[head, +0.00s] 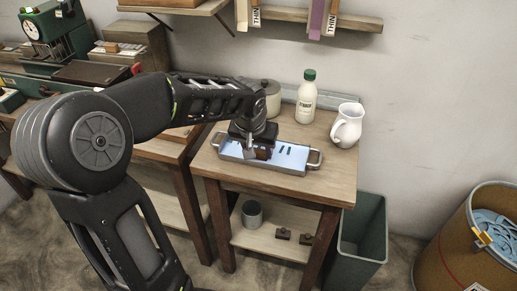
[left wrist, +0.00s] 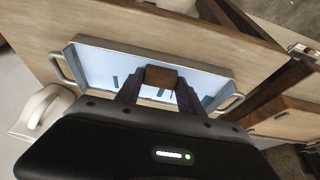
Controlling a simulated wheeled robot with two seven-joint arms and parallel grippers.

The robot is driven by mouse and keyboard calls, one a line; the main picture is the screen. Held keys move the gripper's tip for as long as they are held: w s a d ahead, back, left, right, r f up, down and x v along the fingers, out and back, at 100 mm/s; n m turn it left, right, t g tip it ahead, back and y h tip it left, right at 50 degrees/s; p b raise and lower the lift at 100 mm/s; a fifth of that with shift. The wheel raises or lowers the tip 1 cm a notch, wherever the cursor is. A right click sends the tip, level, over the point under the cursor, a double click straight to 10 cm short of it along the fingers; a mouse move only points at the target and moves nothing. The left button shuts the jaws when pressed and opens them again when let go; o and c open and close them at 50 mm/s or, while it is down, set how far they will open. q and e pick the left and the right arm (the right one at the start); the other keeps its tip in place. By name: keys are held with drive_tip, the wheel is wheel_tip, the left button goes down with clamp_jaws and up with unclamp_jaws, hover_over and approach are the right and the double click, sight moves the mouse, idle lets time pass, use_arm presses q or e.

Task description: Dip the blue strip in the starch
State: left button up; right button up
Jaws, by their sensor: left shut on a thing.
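A metal tray with two end handles (head: 312,167) stands on the small wooden table and holds a pale bluish-white layer, which looks like the starch (head: 297,153). Several small dark blue bars show in it. My left gripper (head: 258,152) is over the tray's left half, pointing down. In the left wrist view its fingers are shut on a small brown block (left wrist: 161,77), above the pale layer. I cannot make out a separate blue strip hanging from the block, or whether anything touches the starch. The tray also shows in the left wrist view (left wrist: 66,58). My right gripper is not in view.
A green-capped bottle (head: 306,98), a white pitcher (head: 348,126) and a lidded pot (head: 268,90) stand behind the tray. A green bin (head: 367,230) is beside the table. A drum (head: 455,245) with blue coils stands at right. The table's right front is clear.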

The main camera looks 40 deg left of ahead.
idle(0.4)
use_arm(q)
drive_tip(key=shift+r+p, duration=2)
drive_tip(key=shift+r, duration=1.05)
wheel_tip(320, 180, up, 5)
drive_tip(key=p, duration=0.3)
idle(0.3)
idle(0.5)
